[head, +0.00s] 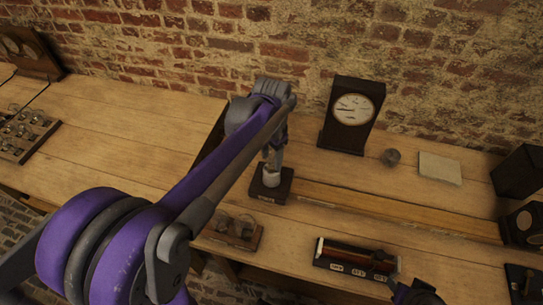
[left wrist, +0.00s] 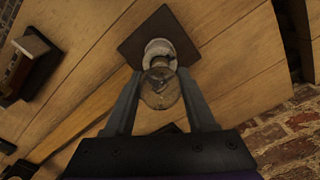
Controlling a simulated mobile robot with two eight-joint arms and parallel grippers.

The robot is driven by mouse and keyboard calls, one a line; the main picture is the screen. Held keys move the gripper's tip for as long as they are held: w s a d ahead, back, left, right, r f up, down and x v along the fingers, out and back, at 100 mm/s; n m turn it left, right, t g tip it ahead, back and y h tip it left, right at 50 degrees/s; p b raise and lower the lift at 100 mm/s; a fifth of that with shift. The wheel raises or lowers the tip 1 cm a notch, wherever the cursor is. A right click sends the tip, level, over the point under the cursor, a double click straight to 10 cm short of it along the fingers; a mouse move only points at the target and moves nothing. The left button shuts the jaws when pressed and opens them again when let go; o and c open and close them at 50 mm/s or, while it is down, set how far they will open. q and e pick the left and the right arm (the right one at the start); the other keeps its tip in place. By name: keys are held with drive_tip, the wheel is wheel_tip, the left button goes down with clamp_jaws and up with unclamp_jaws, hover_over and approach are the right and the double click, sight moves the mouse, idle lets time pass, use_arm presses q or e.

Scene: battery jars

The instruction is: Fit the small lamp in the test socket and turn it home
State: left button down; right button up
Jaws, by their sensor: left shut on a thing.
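The small lamp (left wrist: 160,88) is a clear glass bulb between the two fingers of my left gripper (left wrist: 160,78) in the left wrist view. The gripper is shut on it. The lamp's lower end lines up with the white collar of the test socket (left wrist: 158,48), on a dark square base. I cannot tell how deep it sits. In the head view my left gripper (head: 272,156) points down right over the socket (head: 271,181); the lamp is mostly hidden there. A dark and purple part of my right arm (head: 416,293) shows at the bottom edge; its fingers are not clear.
A wooden holder (head: 216,234) with glass bulbs stands in front of the socket. A long labelled instrument (head: 352,260) lies front right. Dark boxes line the right edge.

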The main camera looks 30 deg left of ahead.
use_arm(q)
drive_tip(key=shift+f+b, duration=0.4)
drive_tip(key=shift+f, duration=0.3)
idle(0.5)
drive_tip(key=m, duration=0.5)
drive_tip(key=shift+m, duration=0.8)
drive_tip(key=m, duration=0.6)
drive_tip(key=shift+m, duration=0.3)
